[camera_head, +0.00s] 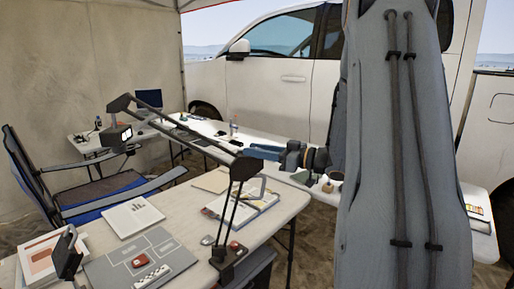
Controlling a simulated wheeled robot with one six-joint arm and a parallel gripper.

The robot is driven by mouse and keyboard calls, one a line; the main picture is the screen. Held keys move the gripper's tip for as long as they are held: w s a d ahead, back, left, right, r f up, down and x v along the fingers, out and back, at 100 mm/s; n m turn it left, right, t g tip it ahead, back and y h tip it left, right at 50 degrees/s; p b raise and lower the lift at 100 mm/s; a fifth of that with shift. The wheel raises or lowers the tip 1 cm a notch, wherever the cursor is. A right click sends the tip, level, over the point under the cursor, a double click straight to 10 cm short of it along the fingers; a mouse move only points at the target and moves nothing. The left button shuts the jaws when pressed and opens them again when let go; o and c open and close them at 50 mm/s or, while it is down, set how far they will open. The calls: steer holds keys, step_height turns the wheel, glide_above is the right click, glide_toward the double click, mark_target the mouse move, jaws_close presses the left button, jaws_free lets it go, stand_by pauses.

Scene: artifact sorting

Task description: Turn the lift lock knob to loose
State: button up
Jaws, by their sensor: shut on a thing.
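A black jointed lamp arm (185,133) is fixed to the near table by a dark base (229,258). It rises to an elbow (245,168) and reaches left to a box-like lamp head (118,135) with lit white panels. My gripper (258,153) comes in from the right, level with the elbow, its fingers shut there. The lift lock knob lies at this elbow, between my fingers, and is mostly hidden by them. Its setting cannot be read from here. My large grey arm link with two cables covers the right of the view.
The near table (185,205) holds papers, an open book (243,205), a grey board (140,262) and a small dark stand (67,253). A blue folding chair (95,190) stands left. A farther table carries a laptop (149,99) and small items. A white vehicle (290,90) stands behind.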

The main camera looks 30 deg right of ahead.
steer(key=shift+r+n+g+y, duration=0.15)
steer(key=shift+n+g+y, duration=0.25)
steer(key=shift+y, duration=0.1)
steer(key=o, duration=1.1)
steer(key=shift+c, duration=0.2)
steer(key=b+v, duration=0.2)
steer(key=v, duration=0.6)
steer(key=shift+w, duration=0.1)
